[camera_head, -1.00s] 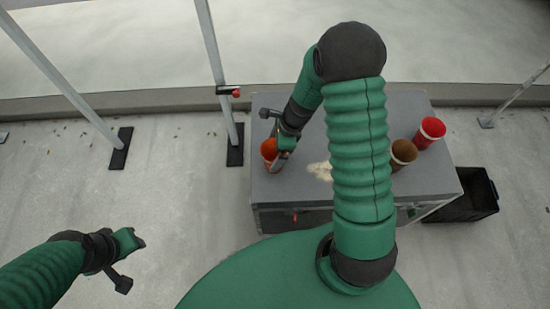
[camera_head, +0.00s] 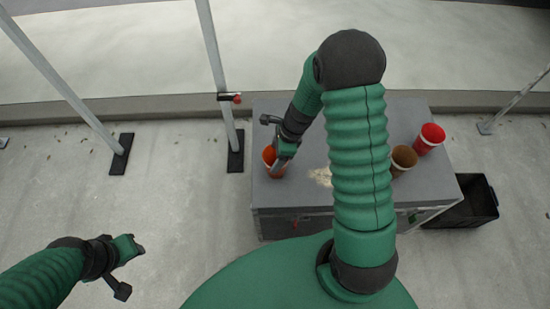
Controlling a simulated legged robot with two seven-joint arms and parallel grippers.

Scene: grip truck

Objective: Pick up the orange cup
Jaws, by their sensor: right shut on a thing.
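The orange cup (camera_head: 269,157) stands near the left edge of the grey box top (camera_head: 238,0) in the head view. My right gripper (camera_head: 281,160) is shut on the right side of the cup's rim. Part of the cup is hidden behind the fingers. I cannot tell whether the cup's base touches the surface. My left gripper (camera_head: 138,245) is at the lower left, over the floor and away from the box; its jaw state is too small to tell.
A brown cup (camera_head: 404,157) and a red cup (camera_head: 431,137) stand on the right of the box. A black bin (camera_head: 480,205) is on the floor to the right. Metal poles (camera_head: 218,75) stand at the left. A pale patch (camera_head: 320,176) marks the box top.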

